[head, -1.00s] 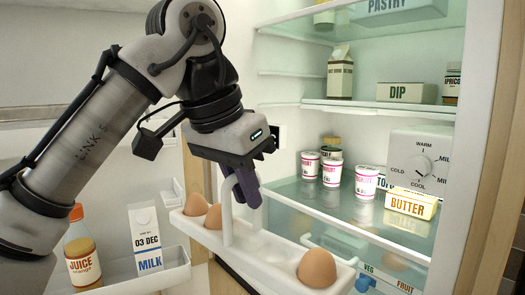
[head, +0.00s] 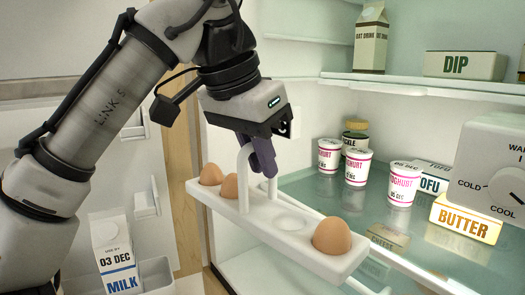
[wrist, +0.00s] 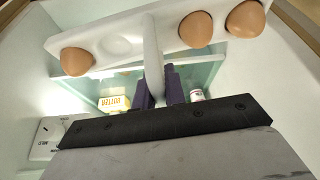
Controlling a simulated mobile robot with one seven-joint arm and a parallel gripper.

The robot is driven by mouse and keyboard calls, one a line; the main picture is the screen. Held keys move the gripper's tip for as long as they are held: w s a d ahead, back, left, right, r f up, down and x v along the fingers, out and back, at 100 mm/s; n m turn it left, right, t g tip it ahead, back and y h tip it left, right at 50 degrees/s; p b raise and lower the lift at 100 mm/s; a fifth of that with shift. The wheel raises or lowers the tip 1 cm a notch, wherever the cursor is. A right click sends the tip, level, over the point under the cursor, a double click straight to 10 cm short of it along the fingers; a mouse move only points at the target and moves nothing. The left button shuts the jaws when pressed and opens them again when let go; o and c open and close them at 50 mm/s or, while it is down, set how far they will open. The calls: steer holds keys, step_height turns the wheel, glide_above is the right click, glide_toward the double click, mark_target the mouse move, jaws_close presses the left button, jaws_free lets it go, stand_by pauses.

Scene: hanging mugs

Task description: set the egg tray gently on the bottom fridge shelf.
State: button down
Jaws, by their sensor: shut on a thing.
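The white egg tray (head: 262,224) hangs level or nearly so from my gripper, in front of the fridge opening. It carries brown eggs: two at the left end and one egg (head: 332,236) at the right end, with an empty cup between. My gripper (head: 262,168) is shut on the tray's upright handle (head: 243,165). In the wrist view the purple fingers (wrist: 158,92) close on the handle, and the tray (wrist: 110,45) spans the top of the picture. The glass shelf (head: 320,195) lies behind the tray.
Yoghurt pots (head: 357,168), a jar (head: 355,138), a tofu pack (head: 434,178) and butter (head: 466,218) stand on the glass shelf. A dial box (head: 492,175) is at the right. A dip box (head: 462,66) is on the shelf above. Milk (head: 114,252) stands in the door at left.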

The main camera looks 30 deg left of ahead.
steer(key=shift+s+d+r, duration=0.1)
steer(key=shift+s+d, duration=0.05)
steer(key=shift+s, duration=0.1)
steer(key=w+d+f, duration=0.2)
steer(key=w+d, duration=0.1)
steer(key=w, duration=0.6)
steer(key=w+d+f, duration=0.2)
steer(key=w+d, duration=0.1)
steer(key=w, duration=0.6)
steer(key=shift+w+d, duration=0.3)
steer(key=shift+w, duration=0.05)
stand_by(0.9)
steer(key=shift+f, duration=0.1)
stand_by(0.4)
steer(key=shift+f, duration=0.4)
stand_by(0.4)
steer(key=c, duration=1.4)
jaws_free()
